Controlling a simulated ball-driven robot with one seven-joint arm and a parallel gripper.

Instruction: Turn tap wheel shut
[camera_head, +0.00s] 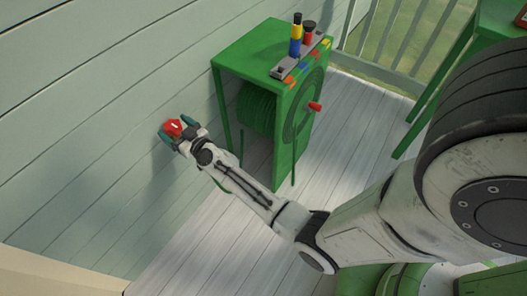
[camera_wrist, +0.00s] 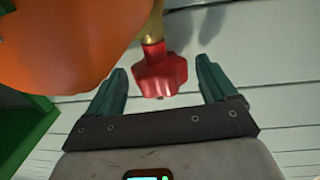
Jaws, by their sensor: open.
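The red tap wheel (camera_wrist: 160,74) has a lobed rim and sits at the end of a brass stem (camera_wrist: 153,24) in front of the pale plank wall. My gripper (camera_wrist: 161,66) is open, with one teal finger on each side of the wheel. Gaps show between the wheel and both fingers, so it is not gripped. In the head view my gripper (camera_head: 176,129) is close to the wall, left of the green hose cart. A red patch (camera_head: 173,127) shows between its fingers there; the brass part is hidden in that view.
A large orange rounded object (camera_wrist: 65,40) fills the upper left of the wrist view, close to the left finger. The green hose cart (camera_head: 262,50) stands right of my forearm, with small bottles on top. White floorboards (camera_head: 215,240) are clear below my arm.

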